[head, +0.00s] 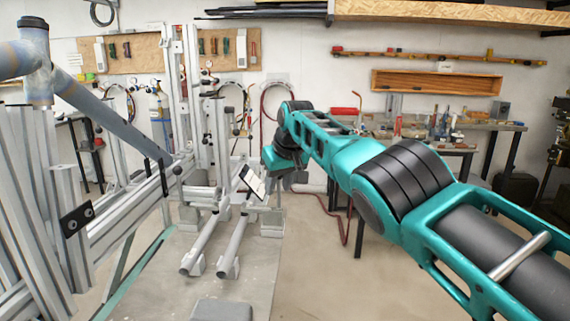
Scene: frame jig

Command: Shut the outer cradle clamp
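The aluminium frame jig (120,222) fills the left side, with a grey-blue tube (110,118) running down to it. Small dark handles (163,178) show on the jig's rail, but I cannot tell which part is the outer cradle clamp or whether it is open. My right arm, teal and black, reaches in from the right. My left gripper is not in view.
Two grey round bars (205,245) point toward me low on the jig, above a grey base plate (170,290). A workbench (455,125) with tools stands at the back right. Tool boards hang on the wall. The floor (315,275) below my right arm is clear.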

